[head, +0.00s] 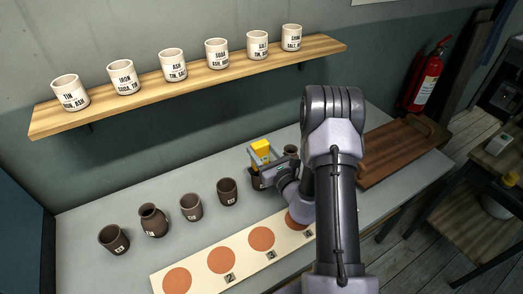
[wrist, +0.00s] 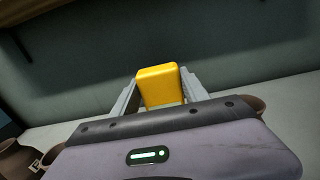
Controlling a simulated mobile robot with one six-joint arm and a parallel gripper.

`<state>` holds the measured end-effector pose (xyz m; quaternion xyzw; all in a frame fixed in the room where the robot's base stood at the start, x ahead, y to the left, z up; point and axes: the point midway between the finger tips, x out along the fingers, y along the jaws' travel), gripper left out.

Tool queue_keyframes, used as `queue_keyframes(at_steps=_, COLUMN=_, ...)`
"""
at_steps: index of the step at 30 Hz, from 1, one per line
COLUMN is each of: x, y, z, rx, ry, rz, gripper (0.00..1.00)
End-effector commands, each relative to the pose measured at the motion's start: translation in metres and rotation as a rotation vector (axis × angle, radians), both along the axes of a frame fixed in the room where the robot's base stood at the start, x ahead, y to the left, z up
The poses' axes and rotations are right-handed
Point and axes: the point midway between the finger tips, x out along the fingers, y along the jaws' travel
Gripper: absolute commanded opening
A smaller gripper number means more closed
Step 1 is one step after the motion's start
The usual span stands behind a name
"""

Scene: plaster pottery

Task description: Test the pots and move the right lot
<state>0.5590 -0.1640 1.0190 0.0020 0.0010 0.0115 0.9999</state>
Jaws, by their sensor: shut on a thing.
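My gripper (head: 262,157) is shut on a yellow block (head: 260,147) above the back half of the table. In the wrist view the yellow block (wrist: 159,86) sits between the two grey fingers. Dark brown pots with small white tags stand in a row: one at the left (head: 113,239), a narrow-necked one (head: 153,220), a third (head: 191,207) and a fourth (head: 227,191). Another is partly hidden below my gripper, and a further one (head: 290,151) shows behind my arm. The tag marks are too small to read.
A pale strip (head: 205,284) with orange discs and number tags lies along the front, partly hidden by my arm. A wooden tray (head: 400,150) stands at the right. A wall shelf (head: 190,84) holds labelled white cups, including tin (head: 70,93), iron (head: 124,77) and ash (head: 173,66).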

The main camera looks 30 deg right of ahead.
Motion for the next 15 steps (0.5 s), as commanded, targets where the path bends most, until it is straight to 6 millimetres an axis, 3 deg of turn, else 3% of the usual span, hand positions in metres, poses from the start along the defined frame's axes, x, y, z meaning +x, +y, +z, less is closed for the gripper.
queue_keyframes(at_steps=3, x=0.000, y=0.000, z=0.019, rx=0.000, ry=-0.002, rz=0.000, gripper=0.00)
queue_keyframes(at_steps=15, x=0.001, y=0.000, z=0.062, rx=-0.002, ry=-0.003, rz=0.000, gripper=0.00)
